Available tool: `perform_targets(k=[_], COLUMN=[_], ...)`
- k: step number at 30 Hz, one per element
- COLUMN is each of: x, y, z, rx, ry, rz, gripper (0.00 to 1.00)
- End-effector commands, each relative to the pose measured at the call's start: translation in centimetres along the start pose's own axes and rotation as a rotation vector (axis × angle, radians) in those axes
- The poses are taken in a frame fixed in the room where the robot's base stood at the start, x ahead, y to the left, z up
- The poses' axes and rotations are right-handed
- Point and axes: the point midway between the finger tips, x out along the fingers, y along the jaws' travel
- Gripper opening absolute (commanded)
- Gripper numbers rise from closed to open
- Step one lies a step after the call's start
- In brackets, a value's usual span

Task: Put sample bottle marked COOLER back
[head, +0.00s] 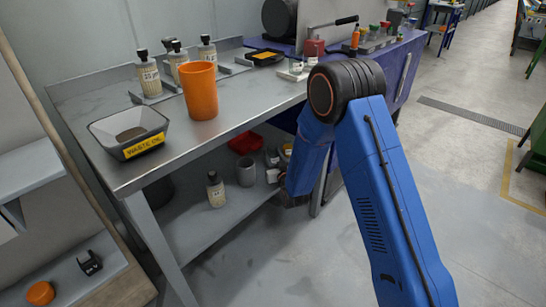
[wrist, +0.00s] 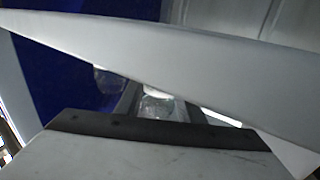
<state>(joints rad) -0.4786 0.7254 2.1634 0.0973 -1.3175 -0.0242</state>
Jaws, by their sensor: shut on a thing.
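In the wrist view my gripper (wrist: 158,106) is shut on a small clear bottle (wrist: 157,107) with a pale top. Most of it is hidden by a grey slab-like edge in front and my gripper's body, and no marking shows. In the head view my forearm reaches down beside the bench's lower shelf and hides the gripper's tips. Sample bottles with dark caps (head: 149,76) stand at the back of the steel bench (head: 165,150). Another such bottle (head: 216,191) stands upright on the lower shelf (head: 205,225). I cannot read which label says COOLER.
An orange cup (head: 200,92) and a grey WASTE OIL tray (head: 110,129) stand on the bench. A grey cup (head: 245,171) and a red item (head: 245,142) sit on the lower shelf. A blue cabinet (head: 395,75) adjoins at right. The floor at right is clear.

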Motion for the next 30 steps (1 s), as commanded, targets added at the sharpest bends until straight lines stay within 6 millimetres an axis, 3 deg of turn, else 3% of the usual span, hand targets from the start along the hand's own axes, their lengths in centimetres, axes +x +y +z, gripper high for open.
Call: perform_targets(k=[13,14,15,16,26,30], x=[0.0,0.0,0.0,0.0,0.0,-1.2], y=[0.0,0.0,0.0,0.0,0.0,0.0], z=[0.9,0.8,0.8,0.8,0.6,0.6], rx=[0.000,0.000,0.000,0.000,0.000,0.000], ry=[0.001,0.001,0.001,0.001,0.002,-0.001], rz=[0.000,0.000,0.000,0.000,0.000,0.000], gripper=[0.13,0.42,0.51,0.53,0.53,0.53])
